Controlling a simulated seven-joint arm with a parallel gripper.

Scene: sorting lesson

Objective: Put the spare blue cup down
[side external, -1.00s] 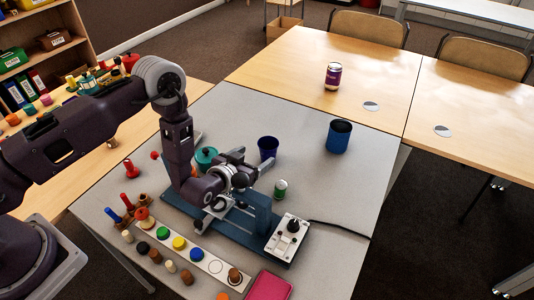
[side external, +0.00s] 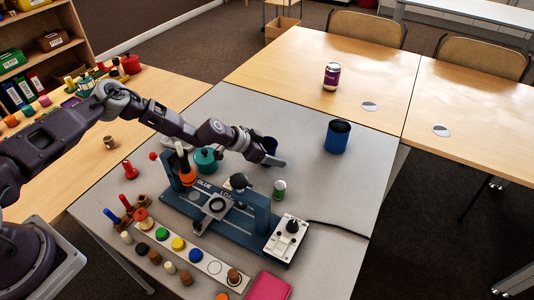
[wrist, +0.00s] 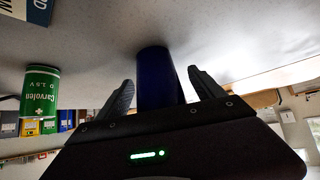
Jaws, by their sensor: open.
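A dark blue cup (side external: 270,143) stands on the grey table, just beyond my gripper (side external: 272,158). In the wrist view, whose picture is upside down, the same cup (wrist: 158,75) appears between the two fingers, with its end at the grey surface. My gripper (wrist: 160,84) is open, one finger on each side of the cup. I cannot tell whether either finger touches it. A larger, lighter blue cup (side external: 338,137) with a dark top stands apart to the right.
A green battery (side external: 279,190) stands near my gripper, also in the wrist view (wrist: 40,92). The blue fixture (side external: 225,215) and its control box (side external: 287,239) are in front. A teal pot (side external: 205,161) is left. The grey table (side external: 330,192) has free room right of the battery.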

